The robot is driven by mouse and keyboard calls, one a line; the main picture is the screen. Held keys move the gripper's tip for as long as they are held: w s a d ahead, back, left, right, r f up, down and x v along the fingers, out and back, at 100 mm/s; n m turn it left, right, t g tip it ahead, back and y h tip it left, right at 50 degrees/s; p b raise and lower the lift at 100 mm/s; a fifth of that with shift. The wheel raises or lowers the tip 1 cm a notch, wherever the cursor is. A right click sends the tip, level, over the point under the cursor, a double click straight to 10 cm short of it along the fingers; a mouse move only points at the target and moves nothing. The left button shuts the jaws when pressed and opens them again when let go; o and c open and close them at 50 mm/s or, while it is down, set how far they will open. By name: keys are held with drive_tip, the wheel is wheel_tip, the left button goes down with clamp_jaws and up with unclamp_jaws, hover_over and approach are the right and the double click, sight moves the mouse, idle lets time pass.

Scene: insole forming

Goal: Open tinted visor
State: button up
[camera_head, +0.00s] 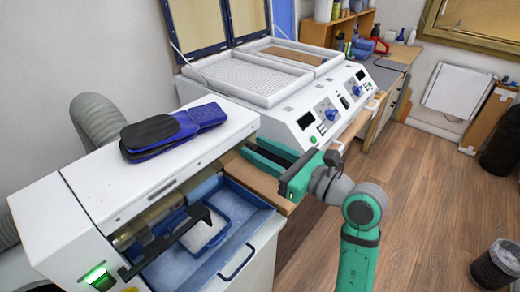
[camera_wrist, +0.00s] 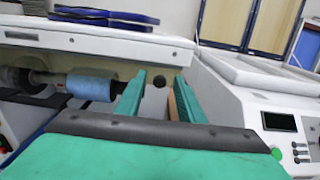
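The tinted visor (camera_head: 152,211) seems to be the brownish see-through strip under the front edge of the white grinding machine's hood; its exact outline is hard to tell. It also shows in the wrist view as a beige, see-through band (camera_wrist: 108,66) above a blue roller (camera_wrist: 91,86). My gripper (camera_head: 251,151) is at the machine's right end, pointing left toward it. In the wrist view its two green fingers (camera_wrist: 159,82) are apart. A small dark round knob (camera_wrist: 159,80) appears between the fingertips; I cannot tell whether they touch it. Nothing is visibly held.
Blue-and-black insoles (camera_head: 172,130) lie on the hood. Below is an open blue-rimmed tray (camera_head: 236,242) with a black bracket (camera_head: 166,240) above it. A white press (camera_head: 290,110) with raised lids stands close behind my gripper. The floor at right is mostly clear.

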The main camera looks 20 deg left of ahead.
clamp_jaws()
